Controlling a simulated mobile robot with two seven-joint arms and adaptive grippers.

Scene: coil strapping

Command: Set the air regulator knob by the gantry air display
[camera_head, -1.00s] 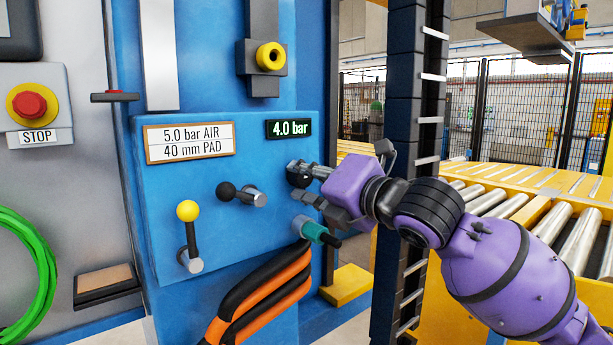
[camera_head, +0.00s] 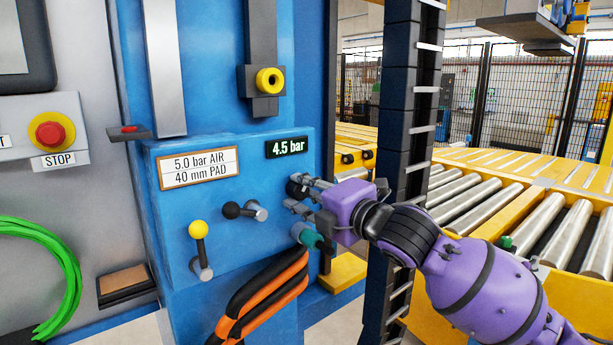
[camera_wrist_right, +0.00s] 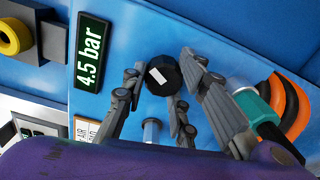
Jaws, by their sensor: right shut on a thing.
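The black air regulator knob (camera_wrist_right: 163,75), with a white mark on its face, sits on the blue panel (camera_head: 180,215) below the gantry air display (camera_head: 287,147). The display reads 4.5 bar, also in the right wrist view (camera_wrist_right: 90,58). A label plate (camera_head: 199,167) reads 5.0 bar AIR, 40 mm PAD. My right gripper (camera_head: 300,196) is shut on the knob; its fingers stand on either side of it in the right wrist view (camera_wrist_right: 160,88). In the head view the gripper partly hides the knob. My left gripper is not in view.
Left of the knob are a black-ball lever (camera_head: 243,210) and a yellow-ball lever (camera_head: 200,247). A teal connector (camera_head: 306,235) with orange and black hoses (camera_head: 262,295) is just below my right gripper. A red stop button (camera_head: 49,134) is at left, a roller conveyor (camera_head: 520,215) at right.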

